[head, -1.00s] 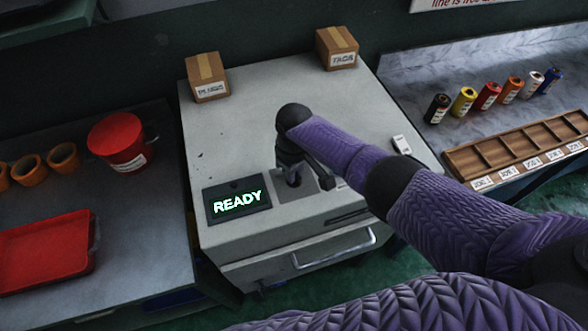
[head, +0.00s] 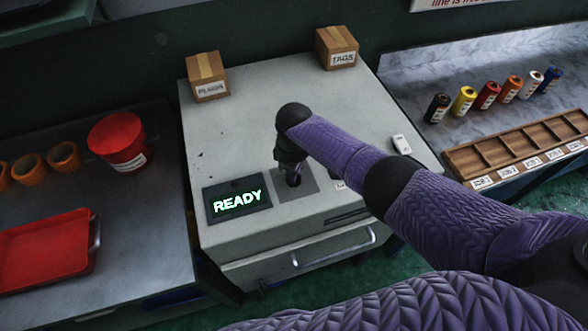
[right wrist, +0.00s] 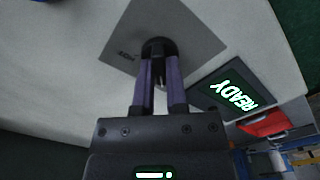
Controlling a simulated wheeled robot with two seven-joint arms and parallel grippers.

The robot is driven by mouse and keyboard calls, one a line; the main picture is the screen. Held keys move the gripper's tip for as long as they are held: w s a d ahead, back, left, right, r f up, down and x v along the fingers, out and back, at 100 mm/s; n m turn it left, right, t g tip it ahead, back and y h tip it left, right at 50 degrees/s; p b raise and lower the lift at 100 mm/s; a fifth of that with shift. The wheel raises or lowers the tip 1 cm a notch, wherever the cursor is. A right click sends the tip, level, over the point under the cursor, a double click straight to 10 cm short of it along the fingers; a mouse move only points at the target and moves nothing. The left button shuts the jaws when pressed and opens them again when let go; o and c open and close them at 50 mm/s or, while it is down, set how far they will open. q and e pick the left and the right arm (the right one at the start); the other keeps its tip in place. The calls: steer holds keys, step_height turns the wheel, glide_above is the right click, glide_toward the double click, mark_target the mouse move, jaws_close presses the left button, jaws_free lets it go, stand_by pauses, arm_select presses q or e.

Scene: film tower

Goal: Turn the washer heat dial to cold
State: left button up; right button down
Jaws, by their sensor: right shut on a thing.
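The washer (head: 250,120) is a pale grey box-shaped machine in the middle of the head view. Its lit display (head: 238,202) reads READY in green. The heat dial (right wrist: 155,46) is a dark round knob on a grey plate (right wrist: 190,35), seen in the right wrist view. My right gripper (right wrist: 158,80) points down at the plate and is shut on the dial, with a finger on either side. In the head view my right gripper (head: 292,176) hides most of the dial. Its pointer setting cannot be read. My left gripper is not in view.
Two cardboard boxes (head: 207,77) (head: 337,48) stand at the washer's back edge. A small white object (head: 401,144) lies on its right side. A bar handle (head: 334,247) crosses its front. Side tables hold a red bucket (head: 118,143), a red tray (head: 45,258) and several coloured canisters (head: 465,99).

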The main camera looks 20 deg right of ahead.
steer(key=c, duration=0.7)
jaws_free()
steer(key=shift+o, duration=0.2)
step_height(320, 180, up, 10)
steer(key=p, duration=0.4)
